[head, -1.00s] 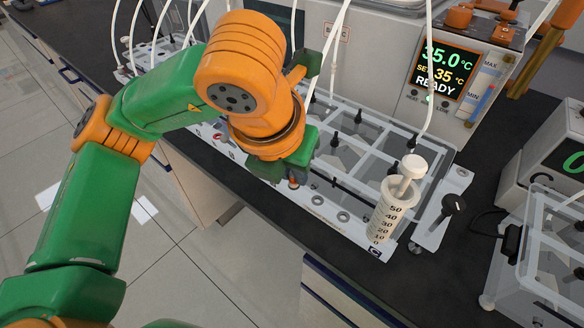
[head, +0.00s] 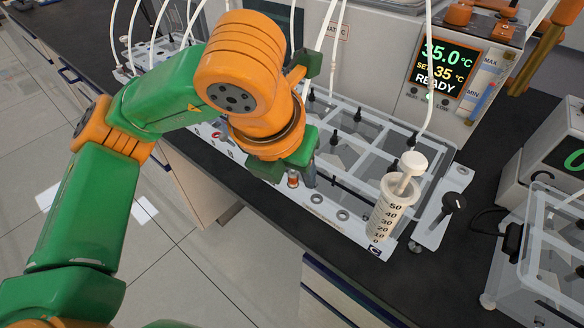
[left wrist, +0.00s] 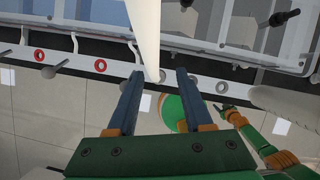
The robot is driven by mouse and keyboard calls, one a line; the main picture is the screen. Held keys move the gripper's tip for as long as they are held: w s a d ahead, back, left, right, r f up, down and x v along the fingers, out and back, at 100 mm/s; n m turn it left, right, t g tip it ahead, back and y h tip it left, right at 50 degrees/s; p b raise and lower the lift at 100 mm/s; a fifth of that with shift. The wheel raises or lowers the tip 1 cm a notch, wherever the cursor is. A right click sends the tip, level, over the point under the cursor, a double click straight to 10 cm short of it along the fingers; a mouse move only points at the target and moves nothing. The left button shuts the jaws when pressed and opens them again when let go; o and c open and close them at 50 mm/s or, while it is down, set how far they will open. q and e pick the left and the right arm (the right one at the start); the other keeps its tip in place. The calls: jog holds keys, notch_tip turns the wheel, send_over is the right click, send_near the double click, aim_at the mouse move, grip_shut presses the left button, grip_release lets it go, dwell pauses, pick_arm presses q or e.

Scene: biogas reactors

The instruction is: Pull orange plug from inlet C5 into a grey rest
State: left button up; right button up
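The orange plug (head: 293,180) stands at the white front rail (head: 318,200) of the reactor bath in the head view, just under my left gripper. Its seat in the rail is hidden. My left gripper (left wrist: 158,76) is open in the left wrist view, its two dark fingers apart on either side of a white tube-like shape (left wrist: 146,35) that ends between the fingertips. One finger (head: 310,174) shows just right of the plug in the head view. Grey ring rests (head: 343,215) sit further right on the rail. Inlet C5 cannot be made out.
A large syringe (head: 393,208) stands at the rail's right end, near a black knob (head: 454,203). The clear-lidded bath (head: 372,150) lies behind the rail, with white hoses above. Red rings (left wrist: 100,65) mark the rail's other part. A second bath (head: 545,255) is at right.

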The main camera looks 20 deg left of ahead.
pick_arm(q)
jog(key=v, duration=0.7)
jog(key=shift+p, duration=0.4)
